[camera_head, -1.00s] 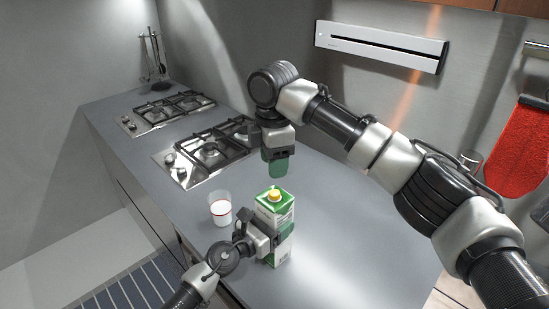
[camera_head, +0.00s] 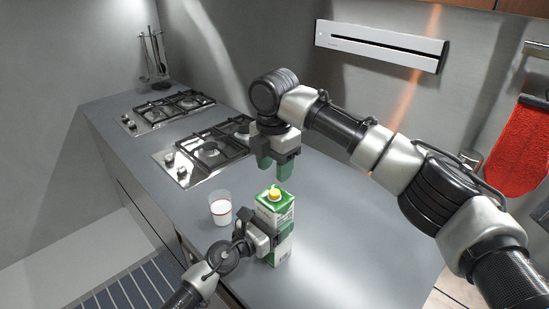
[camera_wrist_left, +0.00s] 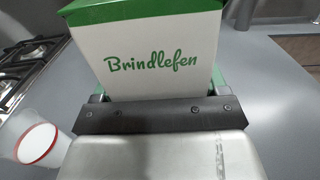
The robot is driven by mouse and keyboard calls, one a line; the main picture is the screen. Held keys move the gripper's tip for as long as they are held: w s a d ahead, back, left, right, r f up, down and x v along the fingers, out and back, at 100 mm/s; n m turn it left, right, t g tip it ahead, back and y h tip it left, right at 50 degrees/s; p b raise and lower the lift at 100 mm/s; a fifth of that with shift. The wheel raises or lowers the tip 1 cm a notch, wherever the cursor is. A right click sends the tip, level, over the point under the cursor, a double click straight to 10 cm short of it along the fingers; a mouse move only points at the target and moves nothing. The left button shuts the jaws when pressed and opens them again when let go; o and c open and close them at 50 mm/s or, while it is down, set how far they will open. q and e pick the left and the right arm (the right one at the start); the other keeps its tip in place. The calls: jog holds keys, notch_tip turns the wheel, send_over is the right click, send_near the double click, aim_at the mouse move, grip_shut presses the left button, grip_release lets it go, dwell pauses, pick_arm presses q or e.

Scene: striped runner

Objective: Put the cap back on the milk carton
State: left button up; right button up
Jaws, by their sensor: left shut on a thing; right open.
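The white and green milk carton (camera_head: 284,212) stands upright near the counter's front edge. Its front reads "Brindlefen" in the left wrist view (camera_wrist_left: 152,62). A yellow cap (camera_head: 274,195) sits on top of the carton; I cannot tell how tightly it is seated. My left gripper (camera_head: 268,238) is shut on the carton's body from the left side. My right gripper (camera_head: 275,168) points down just above the cap, with its green-tipped fingers spread and nothing between them.
A glass of milk (camera_head: 220,210) stands just left of the carton and also shows in the left wrist view (camera_wrist_left: 38,144). Two gas hobs (camera_head: 205,152) lie behind to the left. The grey counter (camera_head: 345,225) is clear to the right.

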aim_at(275, 192)
jog(key=shift+f, duration=3.1)
grip_shut()
jog(key=m, duration=1)
jog(key=shift+m, duration=0.4)
jog(key=m, duration=1)
jog(key=shift+m, duration=0.3)
jog(key=shift+o, duration=0.8)
grip_release()
